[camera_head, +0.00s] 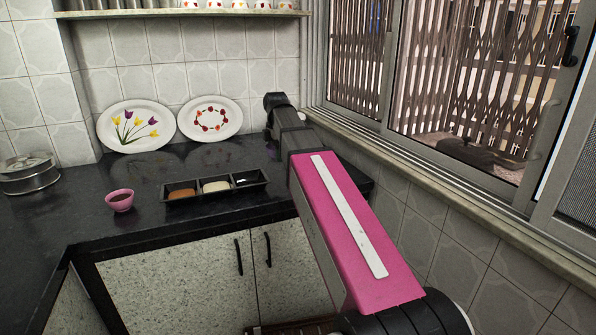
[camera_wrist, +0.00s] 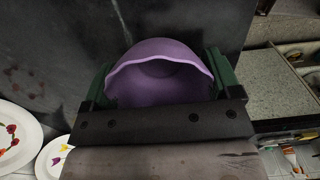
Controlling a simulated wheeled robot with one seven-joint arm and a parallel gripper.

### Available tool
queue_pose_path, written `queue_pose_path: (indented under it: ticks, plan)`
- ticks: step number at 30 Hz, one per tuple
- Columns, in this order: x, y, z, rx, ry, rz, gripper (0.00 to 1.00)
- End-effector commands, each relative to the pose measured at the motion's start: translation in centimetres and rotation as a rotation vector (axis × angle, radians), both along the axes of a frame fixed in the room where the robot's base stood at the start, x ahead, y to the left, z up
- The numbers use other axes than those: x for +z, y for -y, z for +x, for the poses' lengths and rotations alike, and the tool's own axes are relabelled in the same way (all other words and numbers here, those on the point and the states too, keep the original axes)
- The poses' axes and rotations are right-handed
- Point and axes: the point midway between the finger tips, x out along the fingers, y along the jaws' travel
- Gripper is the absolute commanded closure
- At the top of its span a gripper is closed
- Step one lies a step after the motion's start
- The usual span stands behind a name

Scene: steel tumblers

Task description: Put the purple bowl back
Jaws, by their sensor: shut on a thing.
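The purple bowl (camera_wrist: 160,80) is in the wrist view, between the two green fingertips of my gripper (camera_wrist: 160,85). The gripper is shut on it. The bowl is over the dark counter (camera_wrist: 60,35); I cannot tell whether it touches it. The near part of the bowl is hidden by the dark gripper body. In the head view my arm reaches over the right part of the counter, and I cannot make out the gripper or the held bowl there.
A pink bowl (camera_head: 120,201) stands on the counter, left of a black three-part tray (camera_head: 181,197). Two decorated plates, one with tulips (camera_head: 134,142) and one with a red ring (camera_head: 209,133), lean on the tiled wall. A steel tin (camera_head: 30,178) is far left. A shelf (camera_head: 180,13) holds cups above.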

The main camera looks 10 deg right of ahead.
Motion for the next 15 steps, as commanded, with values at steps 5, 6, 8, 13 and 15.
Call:
queue_pose_path:
  ticks: [5, 6, 8, 13, 15]
  plan:
    - [-2.2, 3.4, 1.7, -0.002, -0.002, 0.0, 0.41]
    - [-2.7, 4.1, 2.0, -0.002, -0.002, 0.0, 0.41]
    - [-3.3, 5.0, 2.5, -0.002, -0.001, 0.0, 0.41]
    - [-4.6, 6.9, 3.3, 0.0, -0.001, 0.0, 0.41]
    - [-4.8, 7.2, 3.5, 0.0, 0.0, 0.0, 0.41]
